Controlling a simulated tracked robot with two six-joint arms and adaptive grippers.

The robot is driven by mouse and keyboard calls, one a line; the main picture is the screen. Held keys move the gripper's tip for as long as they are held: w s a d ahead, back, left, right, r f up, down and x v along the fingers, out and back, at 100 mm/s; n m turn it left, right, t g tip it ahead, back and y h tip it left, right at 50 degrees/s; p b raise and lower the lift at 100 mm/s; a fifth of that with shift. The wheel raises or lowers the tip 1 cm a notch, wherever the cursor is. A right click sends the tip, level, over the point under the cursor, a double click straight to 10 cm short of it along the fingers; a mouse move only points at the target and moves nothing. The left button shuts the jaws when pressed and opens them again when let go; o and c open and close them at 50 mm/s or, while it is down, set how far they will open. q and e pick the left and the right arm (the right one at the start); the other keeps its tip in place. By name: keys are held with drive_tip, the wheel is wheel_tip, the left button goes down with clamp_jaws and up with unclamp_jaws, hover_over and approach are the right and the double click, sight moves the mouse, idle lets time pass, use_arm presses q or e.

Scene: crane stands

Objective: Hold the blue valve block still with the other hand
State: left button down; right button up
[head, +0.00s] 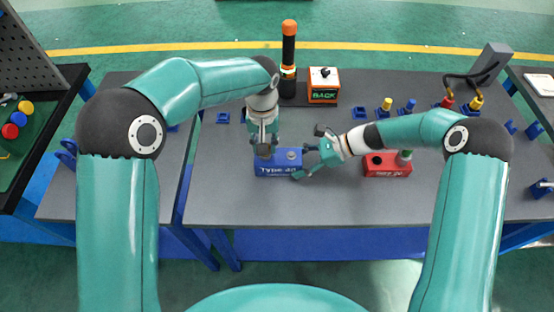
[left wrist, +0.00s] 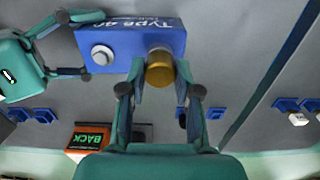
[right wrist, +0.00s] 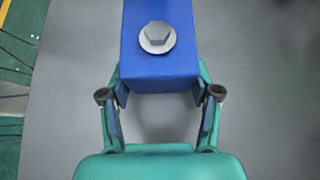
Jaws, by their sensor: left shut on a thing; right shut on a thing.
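The blue valve block (head: 278,169), marked "Type 40", lies on the grey table in the head view. My left gripper (head: 264,150) comes down from above and is shut on a round brass-coloured part (left wrist: 160,70) at one end of the block. My right gripper (head: 306,162) is shut on the other end of the block from the right. The left wrist view also shows the block (left wrist: 125,42).
A red block (head: 388,166) with a green-topped part sits to the right, close to my right forearm. An orange "BACK" box (head: 323,86) and a black-and-orange post (head: 289,60) stand behind. Several small blue holders with coloured parts line the back right. The table's front strip is clear.

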use_arm(q)
drive_tip(key=n, duration=0.3)
drive_tip(key=shift+r, duration=2.05)
use_arm(e)
drive_tip(key=o, duration=1.5)
drive_tip(key=shift+c, duration=0.2)
drive_tip(key=v, duration=1.2)
use_arm(q)
drive_tip(key=shift+s, duration=0.1)
